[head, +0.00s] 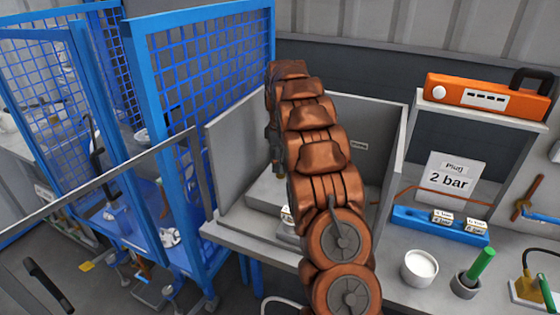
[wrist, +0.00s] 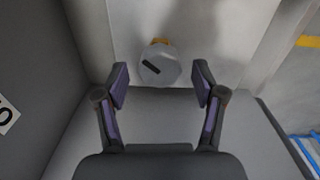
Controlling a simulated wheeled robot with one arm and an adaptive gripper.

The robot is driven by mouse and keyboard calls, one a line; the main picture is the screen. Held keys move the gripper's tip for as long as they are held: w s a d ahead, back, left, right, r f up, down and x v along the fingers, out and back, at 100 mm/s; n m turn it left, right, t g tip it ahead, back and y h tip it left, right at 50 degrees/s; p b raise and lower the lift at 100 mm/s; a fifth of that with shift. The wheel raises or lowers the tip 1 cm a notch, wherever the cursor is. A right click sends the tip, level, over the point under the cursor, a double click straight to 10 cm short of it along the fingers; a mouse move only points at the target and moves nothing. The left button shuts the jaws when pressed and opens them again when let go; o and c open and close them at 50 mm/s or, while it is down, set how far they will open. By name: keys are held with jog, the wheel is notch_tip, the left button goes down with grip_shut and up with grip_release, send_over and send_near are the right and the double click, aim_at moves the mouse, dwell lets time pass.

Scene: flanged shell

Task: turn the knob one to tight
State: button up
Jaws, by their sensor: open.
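In the wrist view a round pale grey knob (wrist: 160,70) with a black bar mark lies ahead of my gripper (wrist: 161,76). The bar is slanted, and a small orange-yellow patch shows at the knob's far edge. My gripper is open, one purple-padded finger to each side of the knob, with gaps between. I cannot tell whether the fingertips are level with it. In the head view my brown arm reaches into a grey open-fronted booth (head: 232,170) and hides most of its inside. A small whitish piece shows beside the arm there; I cannot tell whether it is the knob.
The booth's grey walls stand close around my arm. Blue mesh fencing (head: 205,80) is to the left.

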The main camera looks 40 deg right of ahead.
jog(key=shift+f, duration=0.25)
jog(key=shift+c, duration=0.3)
jog(key=c, duration=1.1)
jog(key=shift+m+b, duration=0.3)
jog(key=m+b, duration=0.2)
jog(key=m, duration=0.1)
jog(key=shift+f+m, duration=0.1)
jog(key=shift+m, duration=0.3)
jog(key=m+b, duration=0.1)
jog(key=m, duration=0.4)
jog(key=shift+d+b, duration=0.1)
jog(key=shift+b, duration=0.3)
jog(key=shift+m, duration=0.4)
